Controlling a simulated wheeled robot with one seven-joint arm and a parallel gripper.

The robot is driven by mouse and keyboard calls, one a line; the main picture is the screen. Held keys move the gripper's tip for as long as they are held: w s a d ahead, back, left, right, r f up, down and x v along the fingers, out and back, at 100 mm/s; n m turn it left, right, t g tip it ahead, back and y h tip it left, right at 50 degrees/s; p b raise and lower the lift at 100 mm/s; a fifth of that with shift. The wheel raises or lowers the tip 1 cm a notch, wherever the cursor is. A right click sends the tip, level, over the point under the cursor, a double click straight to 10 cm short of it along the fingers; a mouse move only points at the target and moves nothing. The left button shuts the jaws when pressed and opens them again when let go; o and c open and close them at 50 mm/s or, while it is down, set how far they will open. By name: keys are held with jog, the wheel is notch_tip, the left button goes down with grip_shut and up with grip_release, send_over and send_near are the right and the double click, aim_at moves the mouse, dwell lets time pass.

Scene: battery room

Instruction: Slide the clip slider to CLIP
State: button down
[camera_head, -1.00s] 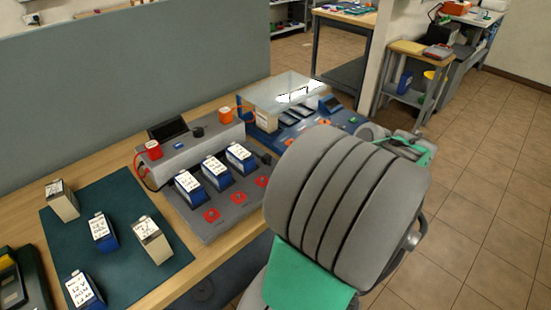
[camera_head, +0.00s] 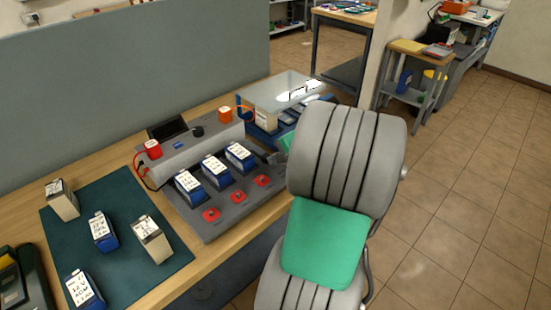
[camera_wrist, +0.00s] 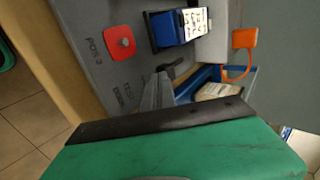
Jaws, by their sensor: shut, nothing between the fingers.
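The grey battery tester panel (camera_head: 225,213) sits on the bench with three blue-and-white batteries in its bays. The clip slider appears to be the small black knob (camera_wrist: 176,66) at the panel's end, past the POS 3 label; in the head view it is mostly hidden by my gripper. My gripper (camera_wrist: 155,92) is shut and empty, its grey fingers close beside the knob; I cannot tell whether they touch. In the head view its fingertips (camera_head: 273,157) are at the panel's right end. The lettering near the slider is partly covered and too blurred to read fully.
Red buttons (camera_head: 238,194) line the panel's front. A red clip (camera_head: 152,149) and an orange clip (camera_head: 225,115) with cables sit behind. A blue tray under a clear cover (camera_head: 275,90) stands to the right. Several batteries lie on a green mat (camera_head: 125,200) at left.

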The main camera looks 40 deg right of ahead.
jog(key=shift+w, duration=0.1)
jog(key=w+p, duration=0.1)
jog(key=w, duration=0.4)
jog(key=shift+w+a, duration=0.1)
jog(key=shift+w, duration=0.25)
jog(key=shift+r, duration=0.1)
jog(key=shift+s, duration=0.15)
jog(key=s, duration=0.5)
jog(key=shift+d+r+p, duration=0.25)
jog(key=shift+r+p, duration=0.1)
jog(key=shift+r, duration=0.05)
jog(key=v, duration=0.8)
jog(key=shift+s+a+r, duration=0.2)
jog(key=shift+s, duration=0.05)
